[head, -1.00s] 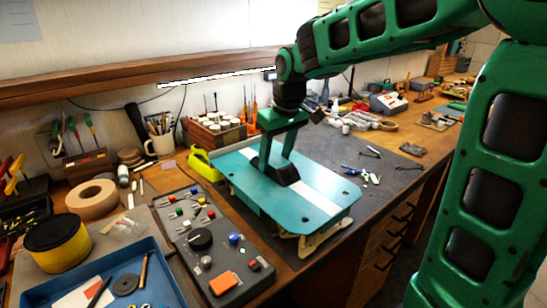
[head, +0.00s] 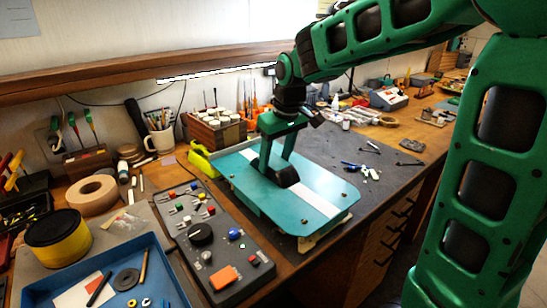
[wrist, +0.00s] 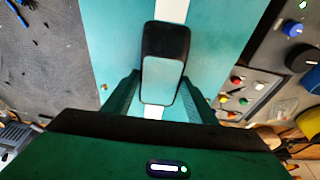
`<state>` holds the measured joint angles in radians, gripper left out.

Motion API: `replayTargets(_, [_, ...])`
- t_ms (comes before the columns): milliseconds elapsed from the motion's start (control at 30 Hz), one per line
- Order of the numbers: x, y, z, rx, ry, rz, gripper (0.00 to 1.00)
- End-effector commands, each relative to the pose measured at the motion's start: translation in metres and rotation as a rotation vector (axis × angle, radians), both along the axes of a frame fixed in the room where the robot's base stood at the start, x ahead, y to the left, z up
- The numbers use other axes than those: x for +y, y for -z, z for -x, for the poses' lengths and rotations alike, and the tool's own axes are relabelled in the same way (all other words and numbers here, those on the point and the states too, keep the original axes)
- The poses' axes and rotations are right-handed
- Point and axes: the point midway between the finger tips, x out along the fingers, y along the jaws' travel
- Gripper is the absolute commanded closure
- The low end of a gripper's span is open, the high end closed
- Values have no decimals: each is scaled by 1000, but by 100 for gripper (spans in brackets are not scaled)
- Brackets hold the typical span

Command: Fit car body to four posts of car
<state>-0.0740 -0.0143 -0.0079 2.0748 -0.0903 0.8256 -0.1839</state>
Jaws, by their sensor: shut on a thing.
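The teal car body (head: 315,205) with a white lengthwise stripe lies about level over the car on the bench. It fills the top of the wrist view (wrist: 115,45). My gripper (head: 279,165) is shut on the dark raised block (head: 287,177) in the middle of the body. In the wrist view the block (wrist: 165,45) sits between my fingers. Small dark spots show near the body's corners. I cannot tell whether they are holes or post tips. A little of the pale car chassis (head: 308,242) shows under the near corner; the rest, with the posts, is hidden.
A yellow-green part (head: 201,161) is at the body's far left end. A dark control panel (head: 212,238) lies close on the left, with a blue tray (head: 125,243) beyond. Small tools (head: 362,169) lie to the right on the grey mat (head: 385,185), which is otherwise fairly clear.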

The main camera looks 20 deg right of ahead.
Motion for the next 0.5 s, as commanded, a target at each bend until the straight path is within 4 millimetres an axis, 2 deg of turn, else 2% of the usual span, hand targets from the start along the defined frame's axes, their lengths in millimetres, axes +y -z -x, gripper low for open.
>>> replayTargets(400, [0,9,0,1,0,0,71])
replayTargets(433, [0,10,0,1,0,0,46])
replayTargets(500, [0,9,0,0,0,0,29])
